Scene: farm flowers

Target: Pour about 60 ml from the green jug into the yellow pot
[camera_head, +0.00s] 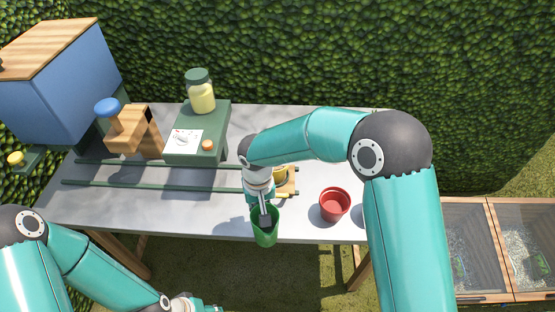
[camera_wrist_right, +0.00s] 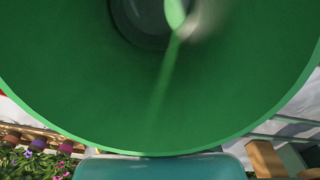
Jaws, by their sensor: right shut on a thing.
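The green jug (camera_head: 265,232) is at the front edge of the grey table in the head view, looking roughly upright. My right gripper (camera_head: 264,215) is shut on it from above. In the right wrist view the jug's green wall (camera_wrist_right: 90,90) fills most of the picture, with a dark round area at the top; the liquid level cannot be told. A yellow thing, likely the yellow pot (camera_head: 281,172), shows just behind my right wrist and is largely hidden by it. My left gripper (camera_head: 197,306) is at the bottom edge, cut off, its fingers not clear.
A red pot (camera_head: 334,205) stands right of the jug. A wooden piece (camera_head: 291,188) is by the yellow thing. Green rails (camera_head: 150,184) cross the table (camera_head: 110,208). A green stand (camera_head: 190,150) with a yellow jar (camera_head: 201,95), a wooden block (camera_head: 128,140) and a blue box (camera_head: 60,90) are behind left.

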